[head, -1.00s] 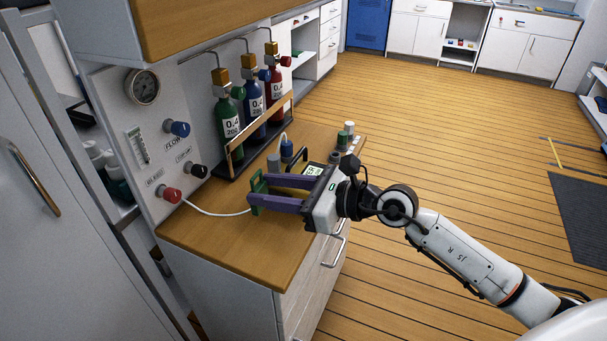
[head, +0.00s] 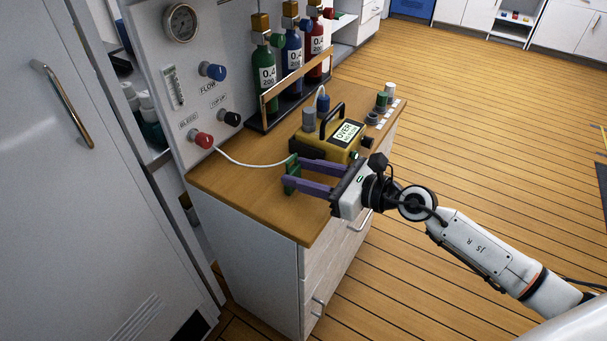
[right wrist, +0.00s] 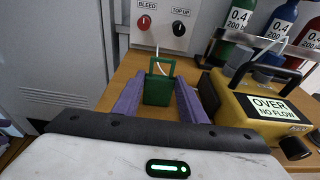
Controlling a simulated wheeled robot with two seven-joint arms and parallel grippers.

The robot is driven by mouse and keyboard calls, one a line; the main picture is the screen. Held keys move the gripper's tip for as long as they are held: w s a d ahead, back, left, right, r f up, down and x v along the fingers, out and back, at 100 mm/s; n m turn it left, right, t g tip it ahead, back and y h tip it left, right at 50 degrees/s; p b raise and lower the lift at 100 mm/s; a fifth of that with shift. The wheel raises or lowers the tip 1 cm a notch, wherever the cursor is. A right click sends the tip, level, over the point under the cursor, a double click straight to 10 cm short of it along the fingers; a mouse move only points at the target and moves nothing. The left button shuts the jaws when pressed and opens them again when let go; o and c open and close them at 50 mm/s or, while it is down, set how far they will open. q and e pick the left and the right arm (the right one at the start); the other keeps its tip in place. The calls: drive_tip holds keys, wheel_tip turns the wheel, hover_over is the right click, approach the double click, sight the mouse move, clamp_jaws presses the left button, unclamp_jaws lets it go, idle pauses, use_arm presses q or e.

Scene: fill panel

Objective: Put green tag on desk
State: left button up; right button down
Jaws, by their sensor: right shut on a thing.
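The green tag (head: 291,175) is between the purple fingers of my right gripper (head: 294,177), which is shut on it. In the right wrist view the green tag (right wrist: 158,86) stands upright with a loop-shaped top, between the two fingertips (right wrist: 158,92). It is over the wooden desk top (head: 255,200), near the front edge. I cannot tell whether the tag touches the desk. My left gripper is not in view.
A yellow device (head: 322,144) with a display reading "OVER NO FLOW" stands just behind the gripper. A white hose (head: 245,163) runs from the panel's red knob (head: 201,140). Racked bottles (head: 266,80) stand at the back. The desk's front left is clear.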

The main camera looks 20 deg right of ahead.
drive_tip(key=shift+f, duration=0.15)
drive_tip(key=c, duration=1.3)
unclamp_jaws()
drive_tip(key=shift+c, duration=0.2)
drive_tip(key=shift+o, duration=1.2)
